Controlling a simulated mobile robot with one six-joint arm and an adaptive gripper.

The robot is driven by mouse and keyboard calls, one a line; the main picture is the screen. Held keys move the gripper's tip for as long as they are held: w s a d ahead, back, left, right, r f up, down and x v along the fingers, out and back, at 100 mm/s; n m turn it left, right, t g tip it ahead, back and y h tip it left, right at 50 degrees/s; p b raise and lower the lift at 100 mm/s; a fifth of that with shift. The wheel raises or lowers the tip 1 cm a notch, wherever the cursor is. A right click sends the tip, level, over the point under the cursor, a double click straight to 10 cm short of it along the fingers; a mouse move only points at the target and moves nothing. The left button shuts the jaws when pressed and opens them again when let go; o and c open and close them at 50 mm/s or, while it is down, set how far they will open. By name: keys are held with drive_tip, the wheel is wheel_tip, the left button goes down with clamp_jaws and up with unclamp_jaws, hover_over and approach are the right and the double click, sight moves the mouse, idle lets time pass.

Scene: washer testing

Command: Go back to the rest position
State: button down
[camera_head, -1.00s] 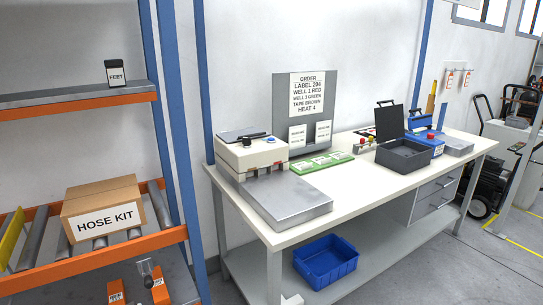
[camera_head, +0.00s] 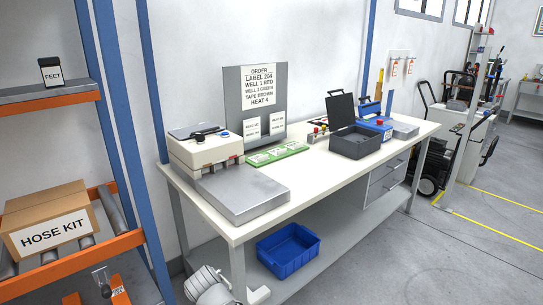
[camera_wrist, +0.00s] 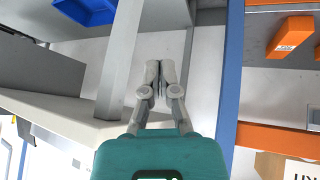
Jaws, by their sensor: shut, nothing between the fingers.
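My gripper (camera_wrist: 160,75) shows in the wrist view with its two grey fingers together and nothing between them. It is apart from the bench and the shelf rack, in front of a pale wall. In the head view a grey part of my arm (camera_head: 210,287) shows at the bottom edge, in front of the workbench's lower shelf. The fingers cannot be made out in the head view.
The white workbench (camera_head: 335,178) holds a white machine (camera_head: 205,150), an open dark case (camera_head: 355,143) and an order board. A blue bin (camera_head: 288,250) sits on its lower shelf. An orange-edged rack (camera_head: 60,269) with a hose kit box (camera_head: 47,222) stands left.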

drive_tip(key=s+d+f+m+g, duration=0.2)
drive_tip(key=d+g, duration=0.2)
drive_tip(key=d, duration=1.3)
drive_tip(key=s+d+f+m+g, duration=0.1)
drive_tip(key=d+f+m+g, duration=0.15)
drive_tip(key=d, duration=1.45)
wheel_tip(320, 180, up, 26)
drive_tip(key=p, duration=2.5)
drive_tip(key=shift+g+h, duration=0.35)
drive_tip(key=shift+h, duration=0.05)
drive_tip(key=c, duration=1.4)
unclamp_jaws()
drive_tip(key=shift+s+a+f, duration=0.1)
drive_tip(key=shift+a, duration=0.05)
